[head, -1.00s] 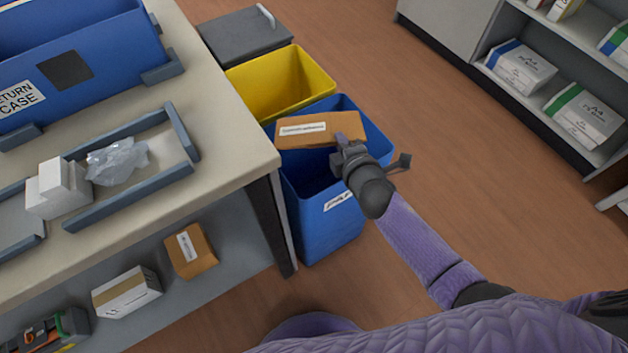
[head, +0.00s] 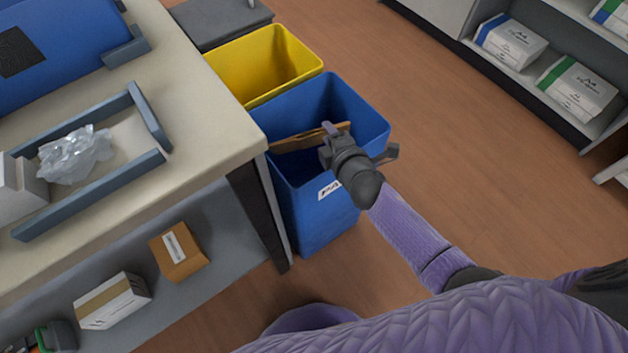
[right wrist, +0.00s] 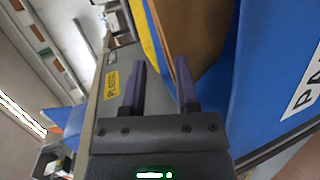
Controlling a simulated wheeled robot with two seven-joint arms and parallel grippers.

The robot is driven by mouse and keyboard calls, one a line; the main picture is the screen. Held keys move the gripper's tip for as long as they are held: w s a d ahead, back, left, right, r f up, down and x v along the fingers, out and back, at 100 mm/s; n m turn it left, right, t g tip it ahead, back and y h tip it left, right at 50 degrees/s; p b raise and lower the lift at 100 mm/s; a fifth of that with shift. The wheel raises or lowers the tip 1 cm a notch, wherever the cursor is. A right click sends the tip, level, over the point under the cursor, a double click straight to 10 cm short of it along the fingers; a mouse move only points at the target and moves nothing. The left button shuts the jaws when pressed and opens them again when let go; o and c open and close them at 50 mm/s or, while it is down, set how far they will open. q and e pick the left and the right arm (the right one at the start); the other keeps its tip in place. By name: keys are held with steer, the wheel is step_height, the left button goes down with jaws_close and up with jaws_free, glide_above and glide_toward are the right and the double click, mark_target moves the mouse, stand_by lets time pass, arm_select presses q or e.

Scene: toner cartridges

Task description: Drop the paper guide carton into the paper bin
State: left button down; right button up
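The blue paper bin (head: 318,222) stands on the floor beside the table, with part of a white label on its front. The brown paper guide carton (head: 297,142) is in the bin's mouth, tilted, with mostly a narrow side showing in the head view. My right gripper (head: 331,131) is over the bin at the carton's right end. In the right wrist view its fingers (right wrist: 160,85) are apart with a clear gap between them, and the carton (right wrist: 195,30) lies beyond the right finger, near or touching it. The carton's lower part is hidden. My left gripper is out of view.
A yellow bin (head: 262,68) and a grey lidded bin (head: 220,22) stand behind the blue one. The table (head: 205,125) is close on the left. Another brown carton (head: 178,252) and a white box (head: 112,300) sit on its lower shelf.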

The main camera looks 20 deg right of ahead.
steer(key=shift+o, duration=0.8)
steer(key=p+v, duration=0.4)
steer(key=v, duration=0.6)
